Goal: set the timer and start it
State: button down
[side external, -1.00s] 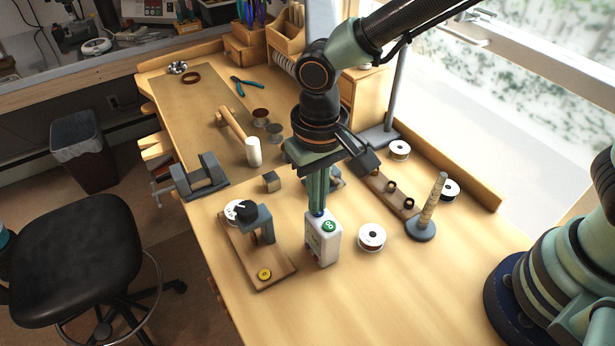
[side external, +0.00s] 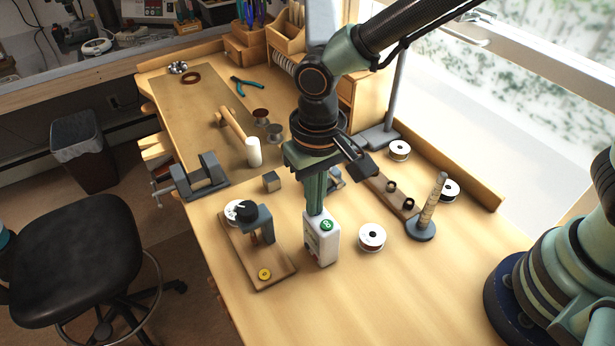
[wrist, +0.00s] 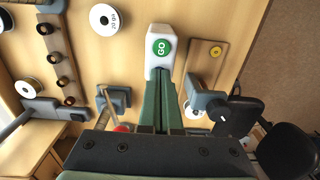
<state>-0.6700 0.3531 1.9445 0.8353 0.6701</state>
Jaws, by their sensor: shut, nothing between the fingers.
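A white box-shaped device (side external: 327,247), which looks like the timer, stands upright on the bench. It has a green GO button (side external: 326,225) on top, and the button shows clearly in the wrist view (wrist: 162,47). Faint marks on its left face are too small to read. My gripper (side external: 315,212) points straight down with its fingers together and empty. Its tips are at the device's top, beside the GO button, and hide that part of the top. I cannot tell whether they press on it. In the wrist view the fingertips (wrist: 160,78) also meet the device beside GO.
Left of the device is a wooden board (side external: 268,280) with a grey bracket, black knob (side external: 246,210) and yellow disc (side external: 264,274). A white spool (side external: 372,237) lies close on the right. A ring-stacked cone (side external: 430,205) stands farther right. The front bench is clear.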

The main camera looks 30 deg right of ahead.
aim_at(329, 224)
notch_tip(329, 224, up, 14)
jog(key=shift+w+a, duration=0.15)
dwell(0.6)
jog(key=s, duration=0.4)
jog(key=shift+d+r, duration=0.25)
jog(key=shift+d, duration=0.15)
jog(key=shift+w, duration=0.1)
notch_tip(329, 224, down, 14)
dwell(0.4)
